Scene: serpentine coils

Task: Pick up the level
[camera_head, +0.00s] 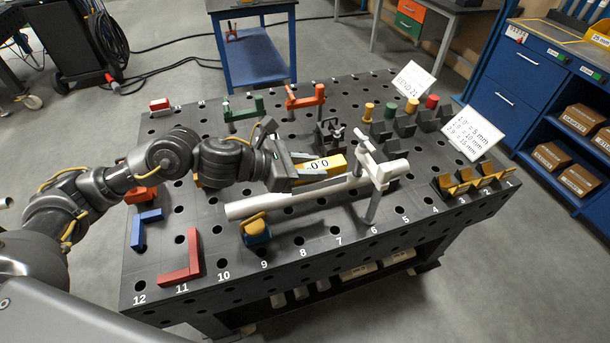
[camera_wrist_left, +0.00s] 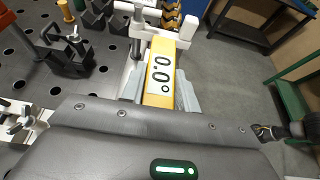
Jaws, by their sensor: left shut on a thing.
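The level is a yellow bar with a white display reading 0.0 (camera_head: 335,163). It also shows in the left wrist view (camera_wrist_left: 161,72). My left gripper (camera_head: 312,175) is shut on the level, with its grey fingers on either side of it. The level lies along or just above a long white tube (camera_head: 290,200); I cannot tell whether they touch. The tube's right end is at a white clamp-like fixture (camera_head: 383,168).
The black perforated table (camera_head: 330,262) carries red and blue angle pieces (camera_head: 190,262), a blue-and-yellow piece (camera_head: 256,232), green and orange clamps, and black V-blocks. White signs (camera_head: 474,133) stand at the right. The front table edge between the numbers is mostly clear.

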